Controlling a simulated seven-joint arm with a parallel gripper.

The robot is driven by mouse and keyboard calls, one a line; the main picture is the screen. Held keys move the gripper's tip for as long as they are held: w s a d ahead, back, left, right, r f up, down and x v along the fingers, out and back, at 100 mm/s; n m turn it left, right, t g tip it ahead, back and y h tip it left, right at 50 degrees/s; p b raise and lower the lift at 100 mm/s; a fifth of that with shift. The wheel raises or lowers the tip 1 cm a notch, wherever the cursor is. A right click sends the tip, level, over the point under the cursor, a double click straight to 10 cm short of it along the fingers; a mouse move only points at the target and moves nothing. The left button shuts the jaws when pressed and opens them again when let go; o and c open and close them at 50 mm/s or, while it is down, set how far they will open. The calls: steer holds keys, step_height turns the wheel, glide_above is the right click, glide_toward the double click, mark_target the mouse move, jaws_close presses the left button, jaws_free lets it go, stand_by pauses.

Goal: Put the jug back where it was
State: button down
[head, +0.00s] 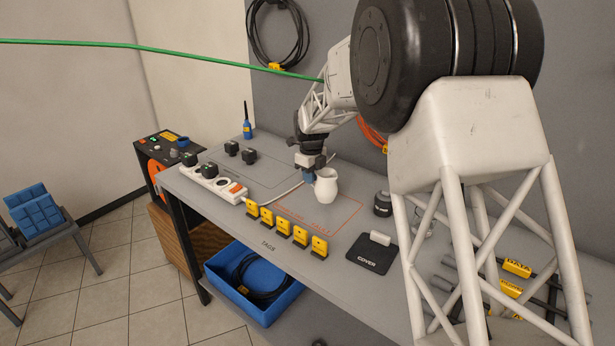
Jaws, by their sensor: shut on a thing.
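The white jug (326,189) is at the middle of the grey workbench, upright, near an orange outlined area (345,208) marked on the bench top. My gripper (316,174) is at the jug's left upper side and is shut on it, seemingly at the handle side. The fingertips are small and partly hidden against the jug. I cannot tell whether the jug's base touches the bench or hangs just above it.
Several yellow tags (286,228) stand along the front edge. A white power strip (213,181) with black plugs is to the left. A black cover (372,254) and a dark round object (382,204) are to the right. A blue bin (250,283) sits below.

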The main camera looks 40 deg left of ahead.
steer(key=w+a, duration=0.4)
steer(key=shift+w+a+f, duration=0.15)
steer(key=shift+a+f, duration=0.1)
steer(key=shift+a, duration=0.15)
steer(key=shift+f, duration=1.75)
steer(key=shift+f, duration=0.15)
steer(key=c, duration=1.1)
jaws_free()
steer(key=shift+c, duration=0.2)
step_height(320, 180, up, 12)
